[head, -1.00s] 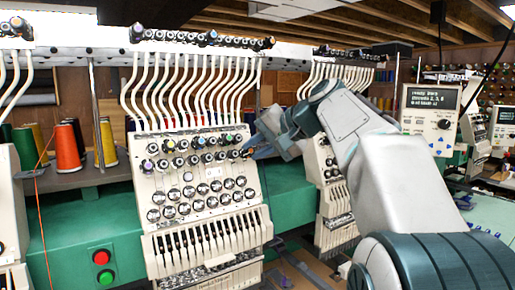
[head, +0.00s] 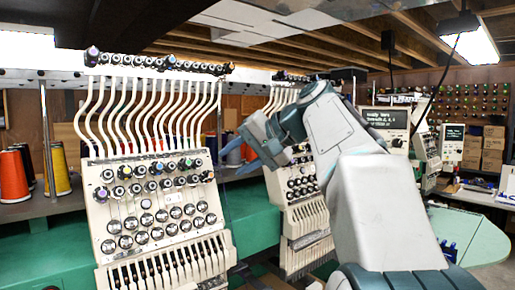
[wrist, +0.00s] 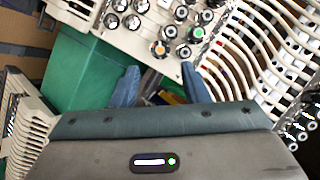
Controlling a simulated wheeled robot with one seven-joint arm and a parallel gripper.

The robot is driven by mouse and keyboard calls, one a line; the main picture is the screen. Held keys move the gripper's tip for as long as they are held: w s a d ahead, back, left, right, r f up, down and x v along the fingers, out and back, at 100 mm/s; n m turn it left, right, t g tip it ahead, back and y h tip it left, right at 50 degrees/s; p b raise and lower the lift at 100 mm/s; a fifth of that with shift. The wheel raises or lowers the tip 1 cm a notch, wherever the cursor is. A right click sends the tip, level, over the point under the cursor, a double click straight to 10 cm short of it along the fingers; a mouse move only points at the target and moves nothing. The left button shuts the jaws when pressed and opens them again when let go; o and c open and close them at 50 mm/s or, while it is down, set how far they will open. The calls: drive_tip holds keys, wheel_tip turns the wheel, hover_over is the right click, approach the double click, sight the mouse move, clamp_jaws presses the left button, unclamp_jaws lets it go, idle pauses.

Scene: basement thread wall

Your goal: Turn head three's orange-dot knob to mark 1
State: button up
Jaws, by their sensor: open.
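The cream sewing head (head: 158,205) stands at left centre in the head view, with rows of knobs on its panel. I cannot read which head number it is. The wrist view shows part of the panel (wrist: 150,20), with an orange-dot knob (wrist: 158,48) at its lower edge and a green-dot knob (wrist: 197,32) up and right of it. My gripper (wrist: 158,76) is open, its two blue fingers apart and empty, with the orange-dot knob beyond the gap. In the head view my gripper (head: 232,158) is just right of the panel. The mark numbers are too small to read.
A second head (head: 305,200) stands behind my arm. White thread tubes (head: 150,115) rise above the panel, and they also fill the right of the wrist view. A green machine bed (head: 250,230) runs between the heads. Thread cones (head: 14,176) stand at left.

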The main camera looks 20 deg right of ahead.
drive_tip(key=v, duration=0.6)
drive_tip(key=shift+s+d+r, duration=0.25)
drive_tip(key=s+a+f+n+g+h, duration=0.1)
drive_tip(key=s+f, duration=0.5)
drive_tip(key=f, duration=0.7)
drive_tip(key=s+a+f+n+g+h, duration=0.2)
drive_tip(key=s+f, duration=0.4)
drive_tip(key=f, duration=0.8)
drive_tip(key=s+a+f+n+g+h, duration=0.2)
drive_tip(key=s+f, duration=0.4)
drive_tip(key=f, duration=0.8)
drive_tip(key=shift+s+a+g+h, duration=0.25)
drive_tip(key=shift+a+g+h, duration=0.25)
drive_tip(key=shift+a+h, duration=0.65)
